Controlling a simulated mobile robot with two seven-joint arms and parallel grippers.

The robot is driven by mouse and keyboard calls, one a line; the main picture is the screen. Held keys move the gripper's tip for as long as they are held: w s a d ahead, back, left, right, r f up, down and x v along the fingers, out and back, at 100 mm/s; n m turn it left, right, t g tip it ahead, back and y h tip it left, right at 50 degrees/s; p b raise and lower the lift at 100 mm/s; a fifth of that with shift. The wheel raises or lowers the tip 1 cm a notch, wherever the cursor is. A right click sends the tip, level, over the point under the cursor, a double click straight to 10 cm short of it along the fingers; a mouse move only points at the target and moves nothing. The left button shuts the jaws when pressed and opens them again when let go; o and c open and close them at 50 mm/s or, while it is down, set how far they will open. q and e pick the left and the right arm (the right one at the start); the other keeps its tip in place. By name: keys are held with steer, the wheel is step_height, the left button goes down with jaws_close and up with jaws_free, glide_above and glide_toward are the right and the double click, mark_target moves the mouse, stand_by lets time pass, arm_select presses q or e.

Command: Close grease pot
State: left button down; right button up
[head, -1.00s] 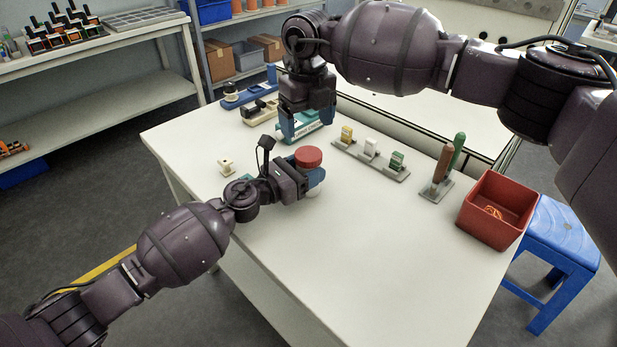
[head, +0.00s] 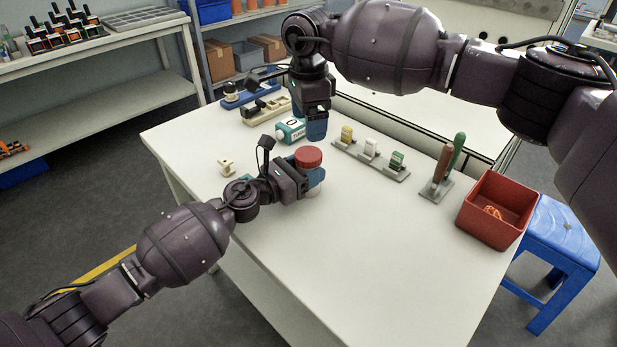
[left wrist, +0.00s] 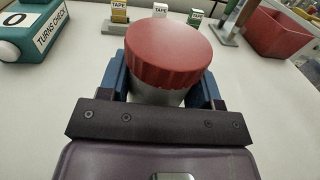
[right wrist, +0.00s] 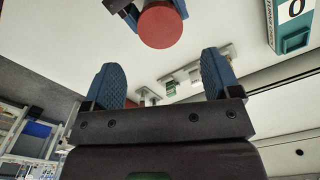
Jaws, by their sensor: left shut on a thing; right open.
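The grease pot is a pale pot (left wrist: 158,95) with a red lid (head: 308,157) on top. It is upright on the table. My left gripper (head: 312,180) is shut around the pot's body below the lid, and the left wrist view shows a blue finger on each side. The lid also shows in the left wrist view (left wrist: 168,50) and at the top of the right wrist view (right wrist: 160,24). My right gripper (head: 314,132) is open and empty, beyond the pot and above the table. Its two blue fingers (right wrist: 162,80) are apart with nothing between them. I cannot tell whether the lid is screwed tight.
A teal "turns check" counter (head: 291,130) reading 0 stands behind the pot. A tape rack (head: 370,158) and a stand with two upright handles (head: 437,188) are to the right. A red bin (head: 497,209) is at the right edge. The front of the table (head: 370,260) is clear.

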mark_target(308, 154)
steer(key=shift+n, duration=0.5)
steer(key=shift+f, duration=0.1)
steer(key=shift+f, duration=3.9)
steer(key=shift+c, duration=0.2)
steer(key=c, duration=0.9)
steer(key=m, duration=0.6)
steer(key=shift+m, duration=0.4)
